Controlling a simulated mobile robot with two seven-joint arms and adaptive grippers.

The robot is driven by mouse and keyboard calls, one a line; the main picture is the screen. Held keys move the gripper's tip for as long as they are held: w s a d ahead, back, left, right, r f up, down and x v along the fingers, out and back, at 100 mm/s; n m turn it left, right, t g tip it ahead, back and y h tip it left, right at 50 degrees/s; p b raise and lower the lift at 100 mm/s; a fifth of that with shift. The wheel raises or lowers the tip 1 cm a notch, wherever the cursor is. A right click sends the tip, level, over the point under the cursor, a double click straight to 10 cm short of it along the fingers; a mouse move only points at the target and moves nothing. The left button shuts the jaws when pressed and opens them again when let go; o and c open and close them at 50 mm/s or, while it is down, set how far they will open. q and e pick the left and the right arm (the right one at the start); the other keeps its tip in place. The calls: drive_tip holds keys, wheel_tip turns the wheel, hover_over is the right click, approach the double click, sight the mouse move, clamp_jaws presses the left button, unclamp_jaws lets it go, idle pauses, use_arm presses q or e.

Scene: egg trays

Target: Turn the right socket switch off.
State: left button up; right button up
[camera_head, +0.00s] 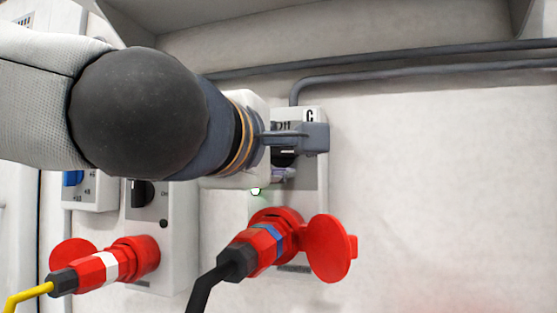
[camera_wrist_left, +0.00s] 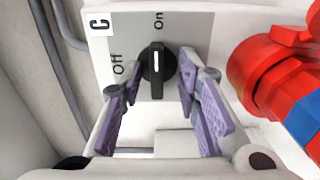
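The right socket box, marked C (camera_head: 310,115), is on the wall in the head view, mostly behind my left gripper (camera_head: 288,157). In the left wrist view its black rotary switch (camera_wrist_left: 158,67) has a white pointer mark directed at the "On" label, with "Off" to the left. The purple finger pads of my left gripper (camera_wrist_left: 160,88) stand apart on either side of the switch. The gripper is open; I cannot tell whether a pad touches the switch. My right gripper is not in view.
A red plug (camera_head: 263,246) with a black cable sits in the socket below the switch, its red lid (camera_head: 332,248) swung open. Another box to the left has a black switch (camera_head: 142,193) and a red plug (camera_head: 97,268) with a yellow cable. Grey conduits (camera_head: 420,71) run above; the right wall is clear.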

use_arm(q)
drive_tip(key=shift+s+r, duration=0.2)
drive_tip(key=shift+s, duration=0.2)
drive_tip(key=shift+c, duration=0.2)
drive_tip(key=shift+a, duration=0.1)
clamp_jaws()
